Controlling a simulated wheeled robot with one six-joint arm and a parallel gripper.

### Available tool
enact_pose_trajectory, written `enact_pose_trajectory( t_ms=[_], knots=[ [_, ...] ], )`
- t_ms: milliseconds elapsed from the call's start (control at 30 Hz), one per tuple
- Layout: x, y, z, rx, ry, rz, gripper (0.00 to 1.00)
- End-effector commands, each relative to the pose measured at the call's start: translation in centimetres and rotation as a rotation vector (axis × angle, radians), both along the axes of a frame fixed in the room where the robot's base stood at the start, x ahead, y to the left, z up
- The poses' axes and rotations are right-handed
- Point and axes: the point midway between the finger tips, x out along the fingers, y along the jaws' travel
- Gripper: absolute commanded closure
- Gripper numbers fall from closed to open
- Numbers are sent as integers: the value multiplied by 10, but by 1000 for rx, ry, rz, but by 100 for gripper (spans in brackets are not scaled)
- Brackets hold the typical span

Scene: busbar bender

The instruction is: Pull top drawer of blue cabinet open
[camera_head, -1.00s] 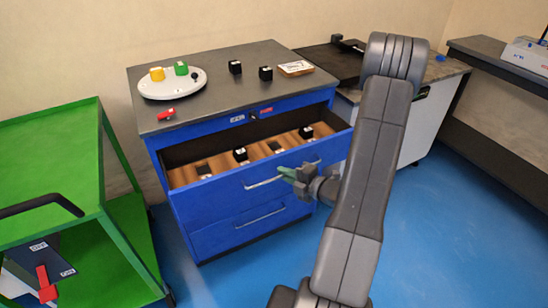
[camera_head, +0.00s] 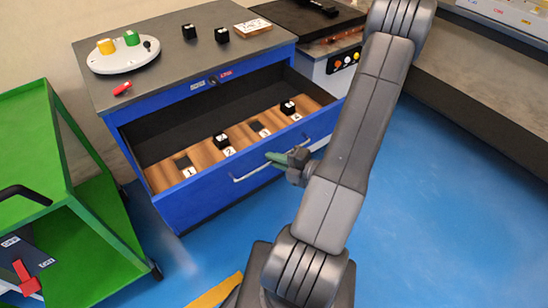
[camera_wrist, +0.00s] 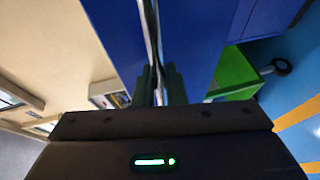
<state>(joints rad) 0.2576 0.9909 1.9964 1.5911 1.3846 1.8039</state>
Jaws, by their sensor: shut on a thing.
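The blue cabinet (camera_head: 195,98) stands at the left of centre in the head view. Its top drawer (camera_head: 200,202) is pulled out, showing a wooden insert with numbered places and black blocks at some of them. The drawer's metal bar handle (camera_head: 250,172) runs along the blue front and also shows in the wrist view (camera_wrist: 150,40). My gripper (camera_head: 280,159) is at the right part of the handle, shut on it. In the wrist view the fingers (camera_wrist: 160,85) close around the bar, close to the blue front.
A white round tray (camera_head: 122,60) with yellow and green pieces, a red piece (camera_head: 122,88) and black blocks (camera_head: 222,35) are on the cabinet top. A green cart (camera_head: 50,130) stands close at the left. Blue floor (camera_head: 430,200) is open at the right.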

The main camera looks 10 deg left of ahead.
Motion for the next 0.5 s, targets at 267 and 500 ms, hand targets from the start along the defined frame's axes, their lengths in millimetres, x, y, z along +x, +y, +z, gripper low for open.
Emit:
enact_pose_trajectory(
  t_ms=[267,500],
  knots=[
    [0,0,0,0,0,0,81],
    [0,-2,0,0,0,-1,81]
  ],
)
